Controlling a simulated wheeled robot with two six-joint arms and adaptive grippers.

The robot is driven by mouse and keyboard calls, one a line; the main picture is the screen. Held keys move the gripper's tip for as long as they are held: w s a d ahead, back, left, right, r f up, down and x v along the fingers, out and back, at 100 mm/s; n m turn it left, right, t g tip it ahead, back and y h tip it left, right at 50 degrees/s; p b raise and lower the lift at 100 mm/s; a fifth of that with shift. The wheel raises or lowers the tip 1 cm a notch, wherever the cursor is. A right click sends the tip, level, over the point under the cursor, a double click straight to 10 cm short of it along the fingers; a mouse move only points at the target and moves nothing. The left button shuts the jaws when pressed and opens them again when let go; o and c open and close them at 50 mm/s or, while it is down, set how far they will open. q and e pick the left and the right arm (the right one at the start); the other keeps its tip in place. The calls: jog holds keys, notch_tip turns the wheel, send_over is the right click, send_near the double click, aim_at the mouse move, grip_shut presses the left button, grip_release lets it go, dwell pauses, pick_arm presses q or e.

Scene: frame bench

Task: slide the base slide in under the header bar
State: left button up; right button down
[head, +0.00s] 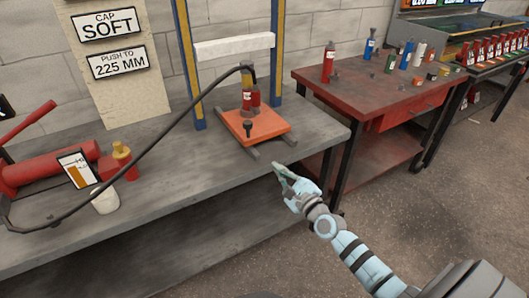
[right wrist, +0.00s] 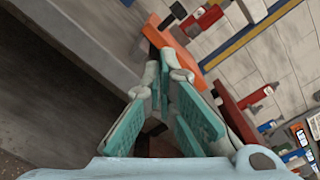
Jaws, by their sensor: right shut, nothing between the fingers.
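The base slide (head: 264,126) is an orange plate on two dark rails on the grey bench, with a black knob near its front edge. A red ram (head: 248,97) with a hose stands towards its back. The header bar (head: 234,46) is a white bar between two blue and yellow posts, above and behind the slide. My right gripper (head: 280,170) is shut and empty, off the bench's front edge, apart from the slide. In the right wrist view the orange slide (right wrist: 174,45) shows beyond the closed fingers (right wrist: 166,72). My left gripper is not in view.
A red pump (head: 50,155) with a gauge and a white cup (head: 104,200) stand at the bench's left. The black hose (head: 150,140) arches over the bench to the ram. A red table (head: 350,90) with bottles stands to the right. The bench's front middle is clear.

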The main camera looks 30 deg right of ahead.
jog(key=m, duration=0.7)
jog(key=m+b, duration=0.2)
jog(key=b, duration=0.4)
send_near(252, 139)
jog(key=w, duration=0.3)
jog(key=shift+w+f, duration=0.25)
jog(key=shift+f, duration=0.1)
jog(key=w+b, duration=0.2)
jog(key=w, duration=0.1)
jog(key=shift+r, duration=0.1)
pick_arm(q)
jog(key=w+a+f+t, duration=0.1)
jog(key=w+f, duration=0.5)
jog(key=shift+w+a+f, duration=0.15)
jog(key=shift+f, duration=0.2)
pick_arm(e)
jog(key=shift+w+r, duration=0.15)
jog(key=shift+r, duration=0.05)
